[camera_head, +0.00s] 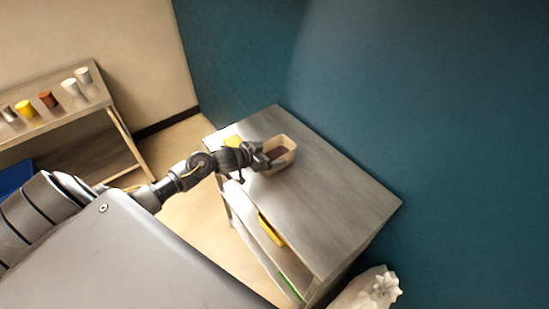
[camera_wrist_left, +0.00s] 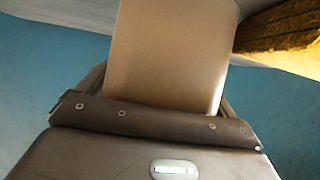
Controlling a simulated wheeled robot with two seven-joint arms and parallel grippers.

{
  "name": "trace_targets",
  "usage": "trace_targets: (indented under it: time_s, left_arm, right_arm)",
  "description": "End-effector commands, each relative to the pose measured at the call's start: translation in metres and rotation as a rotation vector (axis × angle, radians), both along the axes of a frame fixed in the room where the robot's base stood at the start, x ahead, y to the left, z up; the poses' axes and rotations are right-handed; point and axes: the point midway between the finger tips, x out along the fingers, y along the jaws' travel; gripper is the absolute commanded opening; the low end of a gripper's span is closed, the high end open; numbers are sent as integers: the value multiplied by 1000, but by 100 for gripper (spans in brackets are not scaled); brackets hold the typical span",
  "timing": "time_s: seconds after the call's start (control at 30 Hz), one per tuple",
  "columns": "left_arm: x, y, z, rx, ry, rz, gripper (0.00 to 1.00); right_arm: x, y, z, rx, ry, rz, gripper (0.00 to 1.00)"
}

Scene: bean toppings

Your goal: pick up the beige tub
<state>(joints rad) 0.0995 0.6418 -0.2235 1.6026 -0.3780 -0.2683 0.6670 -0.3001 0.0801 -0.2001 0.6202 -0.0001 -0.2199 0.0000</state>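My left gripper (camera_head: 264,157) is at the tub's left end. In the left wrist view the tub's smooth beige wall (camera_wrist_left: 170,55) fills the middle, right in front of the gripper (camera_wrist_left: 165,105). Dark finger parts show at both sides of that wall, but their tips are hidden behind it. I cannot tell whether they press on the tub, or whether it rests on the table. My right gripper is out of view.
A yellow item (camera_head: 233,141) lies by the table's left corner; a yellow textured thing (camera_wrist_left: 285,30) shows in the wrist view. A yellow bin (camera_head: 271,230) sits on the lower shelf. A teal wall (camera_head: 420,100) stands behind. Several cups stand on the left shelf (camera_head: 60,119).

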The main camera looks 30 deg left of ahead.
Motion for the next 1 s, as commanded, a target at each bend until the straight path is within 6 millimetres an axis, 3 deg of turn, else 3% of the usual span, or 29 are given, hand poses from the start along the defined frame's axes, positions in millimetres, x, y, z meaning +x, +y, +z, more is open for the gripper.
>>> trace_targets:
  time_s: [0.03, 0.4, 0.73, 0.9, 1.0]
  left_arm:
    - [0, 0, 0, 0, 0, 0, 86]
    - [1, 0, 2, -1, -3, 1, 40]
    - [1, 1, 9, 1, -5, 0, 39]
    - [1, 1, 32, 2, -8, 0, 39]
    - [-11, -7, 47, 2, -5, -4, 39]
  right_arm:
    - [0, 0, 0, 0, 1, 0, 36]
    - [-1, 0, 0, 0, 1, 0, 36]
    - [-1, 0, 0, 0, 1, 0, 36]
    - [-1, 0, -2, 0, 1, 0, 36]
    - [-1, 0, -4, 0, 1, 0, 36]
